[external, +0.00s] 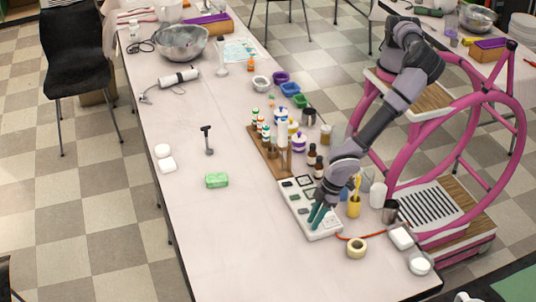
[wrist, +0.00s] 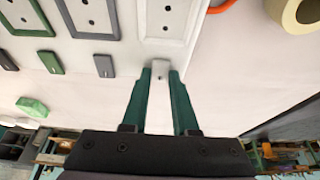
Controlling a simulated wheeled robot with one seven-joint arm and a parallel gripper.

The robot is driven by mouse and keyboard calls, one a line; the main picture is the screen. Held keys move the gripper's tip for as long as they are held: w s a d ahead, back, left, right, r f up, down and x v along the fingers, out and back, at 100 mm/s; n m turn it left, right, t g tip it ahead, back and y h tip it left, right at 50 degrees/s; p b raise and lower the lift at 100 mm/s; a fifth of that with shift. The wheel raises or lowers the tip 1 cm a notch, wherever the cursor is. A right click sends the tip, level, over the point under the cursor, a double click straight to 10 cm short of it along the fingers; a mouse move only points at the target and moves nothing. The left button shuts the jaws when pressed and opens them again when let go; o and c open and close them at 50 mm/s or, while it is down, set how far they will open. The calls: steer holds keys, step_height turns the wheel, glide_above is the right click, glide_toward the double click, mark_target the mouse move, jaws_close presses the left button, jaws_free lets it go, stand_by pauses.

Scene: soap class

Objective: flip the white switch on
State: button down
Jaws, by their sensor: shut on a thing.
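A white power strip (external: 325,235) lies on the table in the external view, with several sockets along it. In the wrist view the strip (wrist: 202,8) shows a green-framed, a dark-framed and a white-framed socket, each with a small switch below it. The white switch (wrist: 170,60) is below the white-framed socket. My gripper (external: 315,220) reaches down over the near end of the strip. In the wrist view the green fingertips of my gripper (wrist: 161,68) are shut on the white switch, one on each side. The switch's tilt is hard to tell.
The green switch (wrist: 51,62) and dark switch (wrist: 104,66) sit to the left. An orange-red cord (external: 352,238) and a tape roll (external: 357,248) are right of the strip. A yellow cup (external: 354,208) and bottles stand close by. The table's left front is clear.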

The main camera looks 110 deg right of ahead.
steer(key=shift+w+g, duration=0.3)
steer(key=shift+g, duration=0.4)
steer(key=shift+a+g, duration=0.1)
steer(key=shift+g, duration=0.6)
steer(key=c, duration=0.7)
jaws_free()
steer(key=shift+w, duration=0.1)
steer(key=shift+r, duration=0.1)
steer(key=r, duration=0.3)
steer(key=s+r, duration=0.1)
steer(key=r, duration=0.6)
steer(key=shift+s+r, duration=0.25)
steer(key=shift+r, duration=0.05)
